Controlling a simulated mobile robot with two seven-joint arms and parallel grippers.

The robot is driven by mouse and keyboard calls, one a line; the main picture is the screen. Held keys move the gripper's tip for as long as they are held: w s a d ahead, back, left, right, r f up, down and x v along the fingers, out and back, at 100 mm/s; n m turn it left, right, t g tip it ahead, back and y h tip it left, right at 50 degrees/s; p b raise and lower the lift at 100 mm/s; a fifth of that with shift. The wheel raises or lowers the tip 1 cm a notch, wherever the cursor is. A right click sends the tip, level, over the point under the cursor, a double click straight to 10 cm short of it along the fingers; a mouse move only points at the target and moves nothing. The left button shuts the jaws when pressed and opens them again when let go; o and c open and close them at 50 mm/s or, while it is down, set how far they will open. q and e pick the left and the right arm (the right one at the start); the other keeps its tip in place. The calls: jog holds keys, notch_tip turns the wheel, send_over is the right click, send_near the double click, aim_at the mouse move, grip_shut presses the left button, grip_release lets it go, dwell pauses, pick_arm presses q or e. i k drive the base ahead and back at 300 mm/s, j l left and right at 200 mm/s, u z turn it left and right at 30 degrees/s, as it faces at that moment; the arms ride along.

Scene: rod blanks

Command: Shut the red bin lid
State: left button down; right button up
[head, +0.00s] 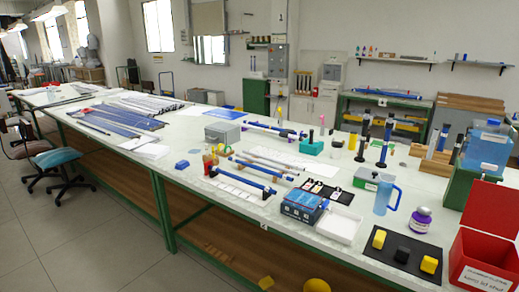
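The red bin (463,261) is at the lower right corner, at the right end of the long table. Its red lid (487,208) stands open, raised at the back of the bin, and the dark inside shows. A white label with small print (484,281) is on the bin's front. The right side of the bin is cut off by the picture edge. Neither of my grippers shows in the head view.
Left of the bin lies a black mat (403,275) with yellow and black blocks. Near it are a purple-labelled jar (421,222) and a blue jug (387,197). Behind the lid, a blue container (487,150) stands on a green stand. Rods and tools crowd the table leftward.

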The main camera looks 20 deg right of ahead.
aim_at(493, 209)
jog(key=i+l+z, duration=0.1)
jog(key=z, duration=0.3)
jog(key=i+z, duration=0.3)
jog(key=z, duration=0.15)
jog(key=i+z, duration=0.2)
jog(key=z, duration=0.2)
jog(key=i+l+u, duration=0.1)
jog(key=i, duration=0.55)
jog(key=u, duration=8.6)
